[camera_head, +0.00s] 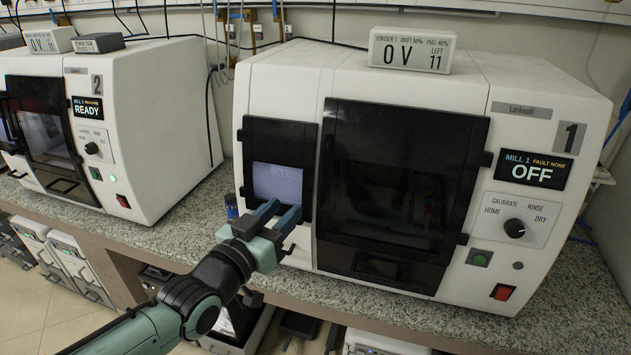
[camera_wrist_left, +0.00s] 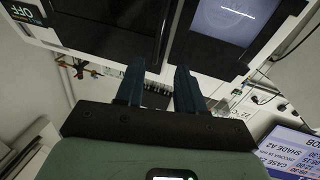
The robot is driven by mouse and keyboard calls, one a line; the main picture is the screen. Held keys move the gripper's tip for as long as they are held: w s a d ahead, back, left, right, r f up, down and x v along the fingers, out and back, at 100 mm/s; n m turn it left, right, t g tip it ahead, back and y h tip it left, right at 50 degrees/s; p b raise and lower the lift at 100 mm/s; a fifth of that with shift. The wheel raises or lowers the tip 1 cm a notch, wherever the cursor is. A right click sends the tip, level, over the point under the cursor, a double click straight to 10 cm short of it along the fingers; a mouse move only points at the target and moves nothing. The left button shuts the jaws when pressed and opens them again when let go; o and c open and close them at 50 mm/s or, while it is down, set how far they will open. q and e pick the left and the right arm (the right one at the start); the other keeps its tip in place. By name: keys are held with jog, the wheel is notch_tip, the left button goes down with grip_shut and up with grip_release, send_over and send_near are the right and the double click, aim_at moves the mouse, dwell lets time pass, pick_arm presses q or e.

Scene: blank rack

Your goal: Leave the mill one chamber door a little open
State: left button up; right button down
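Mill one (camera_head: 545,115) is the large white machine on the right, with a "1" plate and a display reading OFF. Its wide dark chamber door (camera_head: 400,160) looks shut in the head view, with a black handle (camera_head: 385,267) along its bottom. Left of it is a smaller black-framed panel (camera_head: 279,135) with a pale lit window. My left gripper (camera_head: 282,208) is in front of this smaller panel's lower part, left of the chamber door. Its two blue fingers are apart and empty, also in the left wrist view (camera_wrist_left: 160,68). Contact with the panel cannot be told. My right gripper is out of view.
A granite counter (camera_head: 200,213) carries mill one and a second white mill (camera_head: 155,95) reading READY. A small box (camera_head: 411,50) sits on top of mill one. A blue bottle (camera_head: 231,206) stands beside my left gripper. Crates and bins are below.

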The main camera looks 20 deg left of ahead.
aim_at(320, 175)
pick_arm(q)
jog(key=p+x, duration=0.2)
jog(key=x, duration=1.1)
jog(key=shift+f+p, duration=0.15)
jog(key=shift+p, duration=0.2)
jog(key=shift+s, duration=0.1)
grip_shut()
